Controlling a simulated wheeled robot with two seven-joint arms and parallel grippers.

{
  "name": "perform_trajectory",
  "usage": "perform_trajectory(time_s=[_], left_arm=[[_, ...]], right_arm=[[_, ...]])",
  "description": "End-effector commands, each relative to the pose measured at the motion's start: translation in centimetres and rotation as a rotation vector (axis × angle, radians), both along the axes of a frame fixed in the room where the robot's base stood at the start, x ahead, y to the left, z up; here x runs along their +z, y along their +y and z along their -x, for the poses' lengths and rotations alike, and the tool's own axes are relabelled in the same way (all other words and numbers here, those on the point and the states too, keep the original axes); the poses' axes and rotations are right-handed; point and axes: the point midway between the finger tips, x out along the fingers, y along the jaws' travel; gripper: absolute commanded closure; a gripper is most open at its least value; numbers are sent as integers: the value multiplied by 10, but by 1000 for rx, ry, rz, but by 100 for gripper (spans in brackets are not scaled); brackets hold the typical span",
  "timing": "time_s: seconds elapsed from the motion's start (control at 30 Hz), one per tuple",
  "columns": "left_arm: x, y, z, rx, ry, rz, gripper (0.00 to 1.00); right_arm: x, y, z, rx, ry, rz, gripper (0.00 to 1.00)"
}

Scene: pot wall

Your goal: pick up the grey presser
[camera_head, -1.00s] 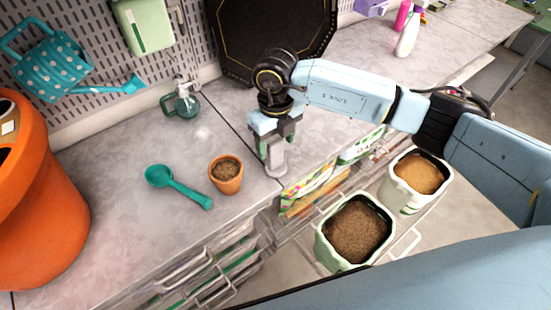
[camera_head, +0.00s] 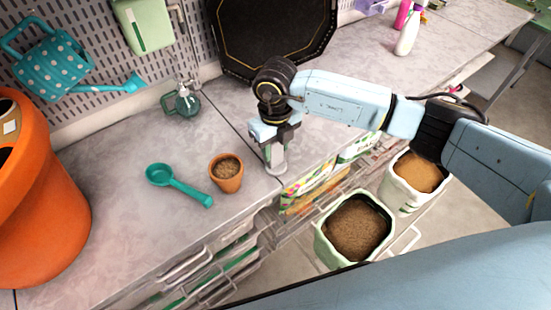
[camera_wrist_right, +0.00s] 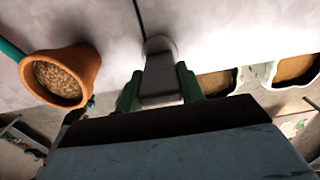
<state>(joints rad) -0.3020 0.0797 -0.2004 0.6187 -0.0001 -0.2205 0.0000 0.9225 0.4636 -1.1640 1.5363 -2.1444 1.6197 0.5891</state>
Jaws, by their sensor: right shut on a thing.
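The grey presser (camera_head: 275,160) stands upright near the front edge of the worktop, right of the small soil pot. My right gripper (camera_head: 274,140) comes down on it from above and is shut on its upper part. In the right wrist view the presser (camera_wrist_right: 160,75) is between the two green fingers of my right gripper (camera_wrist_right: 160,95). The presser's lower end is at or close to the worktop; I cannot tell whether it touches. My left gripper is not in view.
A small terracotta pot of soil (camera_head: 227,172) and a teal scoop (camera_head: 180,185) lie left of the presser. A glass sprayer (camera_head: 182,102) stands behind. A large orange pot (camera_head: 40,220) fills the left. Two soil bins (camera_head: 355,228) (camera_head: 418,175) sit below the front edge.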

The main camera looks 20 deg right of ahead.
Motion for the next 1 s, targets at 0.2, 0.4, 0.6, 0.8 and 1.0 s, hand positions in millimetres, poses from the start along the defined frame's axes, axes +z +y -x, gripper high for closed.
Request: perform_trajectory(time_s=[0.2, 0.4, 0.6, 0.8, 1.0], left_arm=[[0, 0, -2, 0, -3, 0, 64], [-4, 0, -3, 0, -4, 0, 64], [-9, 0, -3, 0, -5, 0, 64], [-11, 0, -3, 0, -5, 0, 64], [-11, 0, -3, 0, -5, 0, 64]], right_arm=[[3, 0, -1, 0, -3, -1, 100], [33, 0, -1, 2, -6, -1, 100], [73, 0, -1, 1, -5, -1, 100], [97, 0, -1, 0, -2, -1, 100], [101, 0, 0, 0, -1, 0, 100]])
